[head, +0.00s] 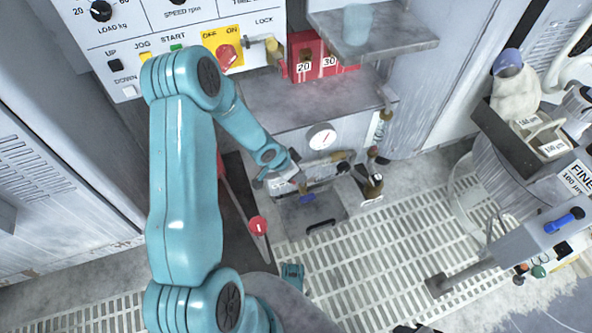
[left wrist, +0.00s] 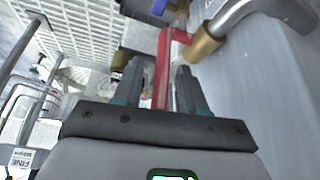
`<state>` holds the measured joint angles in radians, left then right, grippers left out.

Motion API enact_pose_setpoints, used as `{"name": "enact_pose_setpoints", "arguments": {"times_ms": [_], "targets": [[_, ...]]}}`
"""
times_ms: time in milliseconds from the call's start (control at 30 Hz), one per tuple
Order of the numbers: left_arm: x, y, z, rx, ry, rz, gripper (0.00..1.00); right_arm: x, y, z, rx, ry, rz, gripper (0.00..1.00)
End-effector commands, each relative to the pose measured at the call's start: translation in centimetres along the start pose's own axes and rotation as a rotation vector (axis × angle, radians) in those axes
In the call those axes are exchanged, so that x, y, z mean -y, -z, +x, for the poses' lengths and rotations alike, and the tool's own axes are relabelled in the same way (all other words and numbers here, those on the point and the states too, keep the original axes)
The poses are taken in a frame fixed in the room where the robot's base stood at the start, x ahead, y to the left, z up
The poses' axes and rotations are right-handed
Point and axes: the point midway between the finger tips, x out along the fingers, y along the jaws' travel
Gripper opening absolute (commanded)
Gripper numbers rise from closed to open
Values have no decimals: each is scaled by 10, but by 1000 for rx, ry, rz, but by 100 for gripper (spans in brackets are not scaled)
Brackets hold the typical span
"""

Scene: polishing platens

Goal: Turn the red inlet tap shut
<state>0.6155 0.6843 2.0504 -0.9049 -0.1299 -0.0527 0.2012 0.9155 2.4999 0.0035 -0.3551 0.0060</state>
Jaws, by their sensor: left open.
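The red inlet tap (left wrist: 163,65) shows in the left wrist view as a long red handle joined to a brass fitting (left wrist: 203,44). My left gripper (left wrist: 156,80) is open, with one dark finger on each side of the red handle. I cannot tell whether either finger touches it. In the head view my left gripper (head: 283,178) is low at the front of the machine, below the round gauge, and the red handle is mostly hidden there. A blue handle (head: 307,198) sits just beside the gripper. My right gripper is not in view.
A lever with a red knob (head: 258,224) stands left of the gripper. The gauge (head: 321,136) and a shelf (head: 380,36) are above. The grated floor (head: 390,255) is mostly open at the right.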

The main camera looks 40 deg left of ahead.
Motion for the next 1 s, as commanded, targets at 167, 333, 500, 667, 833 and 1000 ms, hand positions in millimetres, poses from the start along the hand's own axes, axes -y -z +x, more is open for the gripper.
{"name": "enact_pose_setpoints", "arguments": {"times_ms": [167, 333, 500, 667, 833, 1000], "targets": [[0, 2, -19, 1, 1, -1, 41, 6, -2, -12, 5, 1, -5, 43], [1, 5, -64, 1, 2, -2, 41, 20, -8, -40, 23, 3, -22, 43], [1, 5, -110, 0, 2, -3, 41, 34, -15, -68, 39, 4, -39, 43], [0, 3, -143, 0, 1, -1, 41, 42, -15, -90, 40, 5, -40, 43], [0, 2, -161, -1, 1, -1, 41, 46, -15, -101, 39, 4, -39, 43], [0, 0, -164, 0, 0, -1, 41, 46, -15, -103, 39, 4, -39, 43]]}}
